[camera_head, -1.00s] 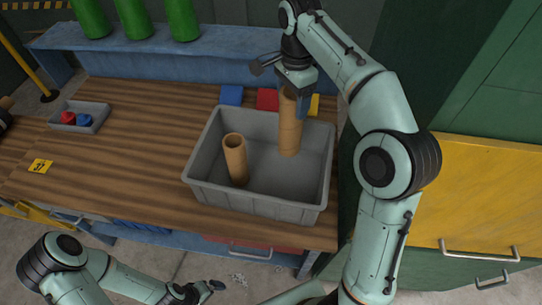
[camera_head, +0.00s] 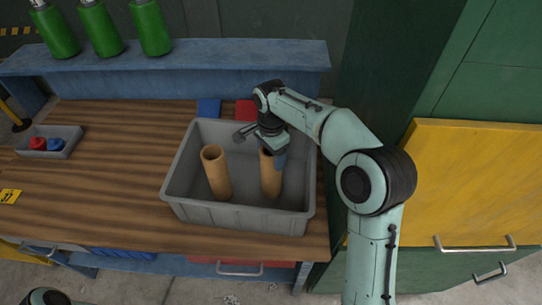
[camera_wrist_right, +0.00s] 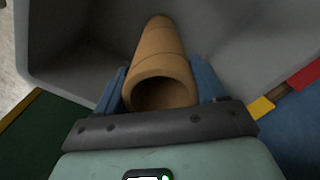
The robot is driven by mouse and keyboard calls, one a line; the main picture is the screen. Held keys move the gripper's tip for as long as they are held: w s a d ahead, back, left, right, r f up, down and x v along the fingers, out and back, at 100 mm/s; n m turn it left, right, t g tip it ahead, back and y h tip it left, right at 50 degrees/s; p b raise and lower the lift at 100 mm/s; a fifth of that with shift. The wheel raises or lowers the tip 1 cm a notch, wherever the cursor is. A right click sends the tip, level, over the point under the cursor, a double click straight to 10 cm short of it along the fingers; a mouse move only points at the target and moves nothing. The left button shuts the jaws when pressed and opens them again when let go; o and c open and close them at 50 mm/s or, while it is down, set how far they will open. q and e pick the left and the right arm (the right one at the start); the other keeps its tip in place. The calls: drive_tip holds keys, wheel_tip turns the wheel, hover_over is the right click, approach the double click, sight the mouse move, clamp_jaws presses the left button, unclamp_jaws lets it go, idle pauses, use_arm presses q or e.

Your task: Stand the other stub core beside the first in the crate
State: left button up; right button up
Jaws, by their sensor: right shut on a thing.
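The grey crate (camera_head: 240,216) sits on the wooden bench. The first stub core (camera_head: 217,175), a tan open tube, stands in its left part, leaning slightly. My right gripper (camera_head: 274,157) is over the crate's right half, shut on the other stub core (camera_head: 270,180) near its top. This core is roughly upright inside the crate, to the right of the first and apart from it. I cannot tell whether its lower end touches the floor. In the right wrist view the held core (camera_wrist_right: 162,50) lies between the blue fingers (camera_wrist_right: 160,90). My left gripper is out of view.
A blue block (camera_head: 209,108) and a red block (camera_head: 246,110) lie behind the crate. A blue shelf (camera_head: 200,58) with green bottles (camera_head: 102,28) runs along the back. A small grey tray (camera_head: 48,143) is at the left.

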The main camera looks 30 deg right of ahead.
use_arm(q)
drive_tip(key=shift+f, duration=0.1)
use_arm(e)
drive_tip(key=shift+f, duration=0.25)
drive_tip(key=o, duration=1.1)
drive_tip(key=shift+f, duration=0.15)
drive_tip(key=o, duration=0.4)
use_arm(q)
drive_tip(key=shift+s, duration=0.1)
use_arm(e)
drive_tip(key=shift+o, duration=0.2)
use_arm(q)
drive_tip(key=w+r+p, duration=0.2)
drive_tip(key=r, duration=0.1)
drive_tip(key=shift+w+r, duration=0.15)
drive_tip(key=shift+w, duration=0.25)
use_arm(e)
wheel_tip(320, 180, up, 12)
drive_tip(key=shift+r, duration=0.25)
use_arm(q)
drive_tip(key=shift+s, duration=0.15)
use_arm(e)
drive_tip(key=shift+s+f, duration=0.1)
